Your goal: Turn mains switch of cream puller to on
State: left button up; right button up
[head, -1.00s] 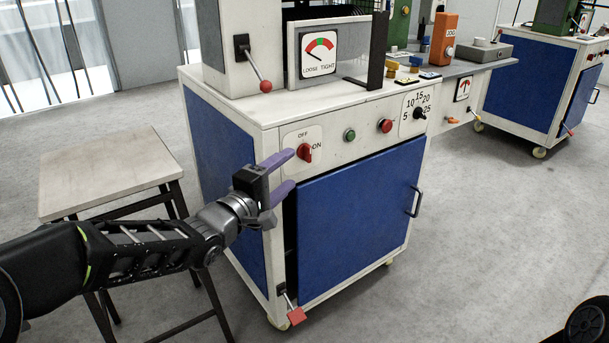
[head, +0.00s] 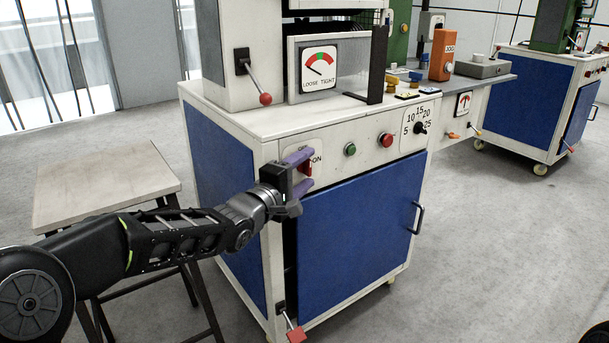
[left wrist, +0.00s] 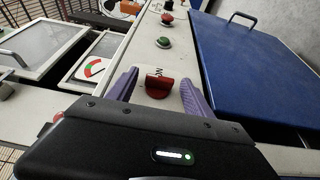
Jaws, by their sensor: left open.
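The red mains switch (head: 306,168) sits on the front panel of the cream puller (head: 265,122), beside the ON marking. In the left wrist view the red switch knob (left wrist: 159,86) lies between the two purple fingers, with a gap visible on each side. Whether a finger touches the knob I cannot tell. My right gripper is not in view.
A green button (head: 350,149), a red button (head: 386,140) and a black dial (head: 420,128) are to the right on the same panel. A blue door (head: 355,230) is below. A small table (head: 105,185) stands at the left, near my arm.

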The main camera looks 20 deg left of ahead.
pick_arm(q)
grip_shut()
dwell(0.8)
